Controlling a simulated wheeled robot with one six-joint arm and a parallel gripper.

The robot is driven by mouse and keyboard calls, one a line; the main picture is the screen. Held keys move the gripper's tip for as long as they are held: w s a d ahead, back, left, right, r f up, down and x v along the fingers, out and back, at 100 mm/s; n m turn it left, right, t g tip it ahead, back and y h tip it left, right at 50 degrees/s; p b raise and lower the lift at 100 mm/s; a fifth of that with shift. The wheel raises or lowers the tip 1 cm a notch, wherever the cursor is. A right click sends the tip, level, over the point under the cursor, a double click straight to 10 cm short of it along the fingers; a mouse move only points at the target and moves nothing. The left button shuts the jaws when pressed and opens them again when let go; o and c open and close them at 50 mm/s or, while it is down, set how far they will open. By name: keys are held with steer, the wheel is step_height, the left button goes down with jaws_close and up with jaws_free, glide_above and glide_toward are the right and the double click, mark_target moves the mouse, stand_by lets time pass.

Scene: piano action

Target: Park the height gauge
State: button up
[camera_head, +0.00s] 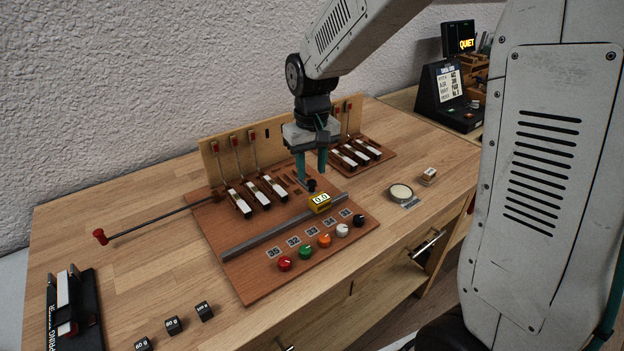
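The height gauge (321,203) appears as a small yellow block with a "0.0" display. It sits at the long grey rail (270,234) on the reddish-brown board, near the rail's right part. A dark round knob (311,186) stands just behind the display; I cannot tell whether it belongs to the gauge. My gripper (311,176) points down over the knob. Its two teal fingers are apart, with a visible gap between them. The fingertips are close to the knob, but I cannot tell whether they touch it. The gauge's underside is hidden.
White-topped key assemblies (267,186) stand behind the rail on both sides of my gripper. Coloured knobs (325,240) with number labels line the front. A long red-handled rod (160,219) sticks out left. A round dish (400,193) lies right.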

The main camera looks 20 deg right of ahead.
mark_target(312, 182)
steer(key=shift+f, duration=2.1)
jaws_close()
